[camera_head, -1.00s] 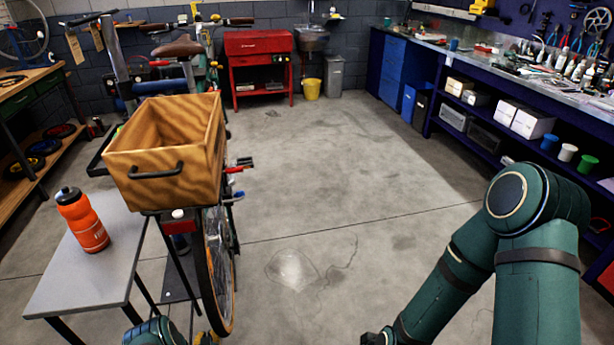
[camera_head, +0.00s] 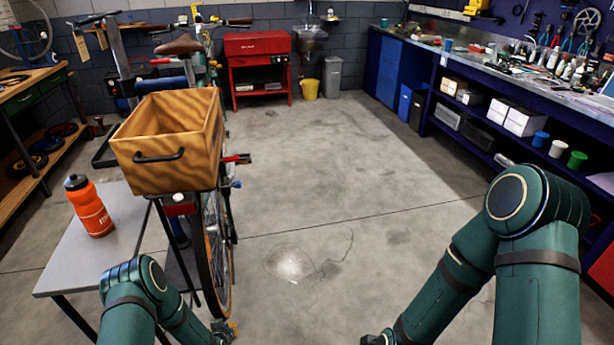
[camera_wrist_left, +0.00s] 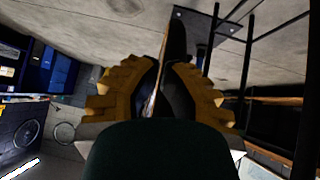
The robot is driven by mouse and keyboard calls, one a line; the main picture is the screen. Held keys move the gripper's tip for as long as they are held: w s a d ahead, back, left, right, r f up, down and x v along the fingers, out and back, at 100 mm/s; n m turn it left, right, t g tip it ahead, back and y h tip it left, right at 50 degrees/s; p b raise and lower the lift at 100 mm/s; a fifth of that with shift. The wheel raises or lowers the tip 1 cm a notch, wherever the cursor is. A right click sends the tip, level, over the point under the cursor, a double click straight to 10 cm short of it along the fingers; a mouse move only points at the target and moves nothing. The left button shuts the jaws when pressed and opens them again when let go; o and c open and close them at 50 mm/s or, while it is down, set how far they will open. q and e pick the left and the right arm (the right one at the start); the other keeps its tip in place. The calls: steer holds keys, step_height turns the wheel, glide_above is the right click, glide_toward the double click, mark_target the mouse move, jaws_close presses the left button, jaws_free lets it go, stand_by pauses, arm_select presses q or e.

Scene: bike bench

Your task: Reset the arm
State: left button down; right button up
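My left arm (camera_head: 140,290) comes in at the bottom left in the head view. A dark wheel-like strip (camera_wrist_left: 176,35) shows beyond the gap.
The bike carries a wooden crate (camera_head: 200,135). A grey side table (camera_head: 65,262) with an orange bottle (camera_head: 90,208) stands left of my left arm. A purple workbench (camera_head: 470,135) lines the right. A red tool cabinet (camera_head: 260,65) stands at the back. The middle floor (camera_head: 330,160) is clear.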

arm_select(q)
steer(key=s+d+r+g+h, duration=0.2)
steer(key=s+d+r+g, duration=0.1)
steer(key=s+d+r, duration=0.5)
steer(key=s+d+r+m+g+h, duration=0.1)
steer(key=s+d+r+g+h, duration=0.2)
steer(key=s+d+r, duration=0.5)
steer(key=s+r+g, duration=0.1)
steer(key=s+r, duration=0.2)
steer(key=r, duration=0.1)
steer(key=shift+s, duration=0.35)
steer(key=shift+r, duration=0.1)
